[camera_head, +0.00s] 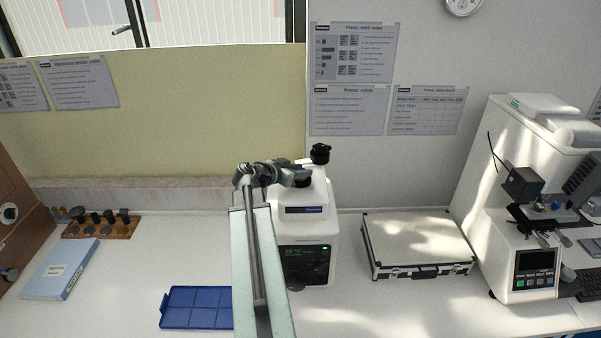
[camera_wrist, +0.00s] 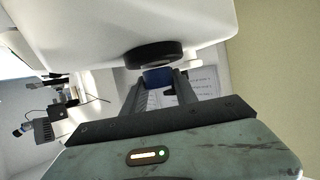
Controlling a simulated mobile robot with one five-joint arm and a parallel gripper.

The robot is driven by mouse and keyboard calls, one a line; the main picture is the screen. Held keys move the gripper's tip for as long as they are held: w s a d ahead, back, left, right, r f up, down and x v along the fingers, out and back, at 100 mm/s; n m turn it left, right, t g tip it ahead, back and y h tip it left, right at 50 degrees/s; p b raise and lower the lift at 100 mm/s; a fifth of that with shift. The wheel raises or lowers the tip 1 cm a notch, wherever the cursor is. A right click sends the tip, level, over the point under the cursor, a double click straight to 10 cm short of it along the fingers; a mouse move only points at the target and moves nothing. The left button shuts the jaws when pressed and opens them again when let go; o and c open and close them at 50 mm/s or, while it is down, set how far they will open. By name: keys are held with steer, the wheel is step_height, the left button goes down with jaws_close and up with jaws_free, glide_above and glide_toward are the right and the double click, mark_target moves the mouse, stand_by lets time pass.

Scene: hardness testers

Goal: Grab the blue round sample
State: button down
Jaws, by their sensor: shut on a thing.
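The blue round sample (camera_wrist: 157,76) shows in the wrist view between the two fingertips of my gripper (camera_wrist: 160,88), which is shut on it. The sample sits close beside a black round part (camera_wrist: 153,55) of a white machine; I cannot tell whether they touch. In the head view my gripper (camera_head: 303,176) is at the front of the white tester (camera_head: 318,205) in the middle of the bench, under its black top knob (camera_head: 320,153). The held sample cannot be made out in the head view.
A silver case (camera_head: 418,243) lies right of the middle tester, and another tester (camera_head: 530,190) stands farther right. A blue tray (camera_head: 195,308) lies at the front left. A wooden rack (camera_head: 100,229) with dark pieces and a blue-white book (camera_head: 60,269) are farther left.

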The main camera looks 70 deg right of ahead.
step_height(320, 180, up, 10)
steer(key=p, duration=0.9)
steer(key=shift+f, duration=0.2)
